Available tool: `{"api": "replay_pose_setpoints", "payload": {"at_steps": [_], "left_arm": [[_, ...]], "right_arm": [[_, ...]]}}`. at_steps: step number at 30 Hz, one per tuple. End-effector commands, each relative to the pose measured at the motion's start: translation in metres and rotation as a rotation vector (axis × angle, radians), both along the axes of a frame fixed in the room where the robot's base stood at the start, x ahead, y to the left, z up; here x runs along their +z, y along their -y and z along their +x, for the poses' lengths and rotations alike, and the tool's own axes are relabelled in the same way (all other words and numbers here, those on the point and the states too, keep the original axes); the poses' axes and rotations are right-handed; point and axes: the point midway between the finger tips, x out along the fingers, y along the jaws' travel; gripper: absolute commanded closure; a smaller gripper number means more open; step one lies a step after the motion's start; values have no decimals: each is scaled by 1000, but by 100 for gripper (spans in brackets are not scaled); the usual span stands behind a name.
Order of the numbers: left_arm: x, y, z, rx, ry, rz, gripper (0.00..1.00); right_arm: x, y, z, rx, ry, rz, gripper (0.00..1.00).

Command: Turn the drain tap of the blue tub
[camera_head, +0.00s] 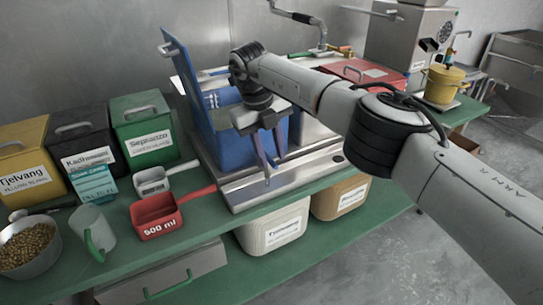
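The blue tub (204,118) stands on a silver metal base in the middle, with a tall blue panel, perhaps its lid, raised at its left. My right arm reaches in from the right across the tub. My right gripper (273,170) points down in front of the tub's face, its two fingers apart with a gap between them and nothing seen in it. I cannot make out the drain tap; the gripper and wrist cover part of the tub's front. Whether the fingers touch the tub cannot be told. My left gripper is out of view.
Left on the green bench are a red scoop (157,216), a grey scoop, a clear jug (92,231), a bowl of beans (28,247) and labelled yellow, black and green boxes. A red box (372,74) and yellow pot (443,84) stand right. Bins sit below.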

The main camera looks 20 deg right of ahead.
Motion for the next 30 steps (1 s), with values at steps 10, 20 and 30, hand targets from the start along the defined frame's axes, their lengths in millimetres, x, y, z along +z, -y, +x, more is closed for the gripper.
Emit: {"api": "replay_pose_setpoints", "payload": {"at_steps": [10, 20, 30], "left_arm": [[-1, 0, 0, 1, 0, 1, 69], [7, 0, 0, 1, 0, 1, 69], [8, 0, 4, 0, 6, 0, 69]], "right_arm": [[67, -14, -2, 1, 4, 0, 71], [90, -17, -4, -1, 1, -1, 71], [89, -18, -4, 0, 1, 0, 71]]}}
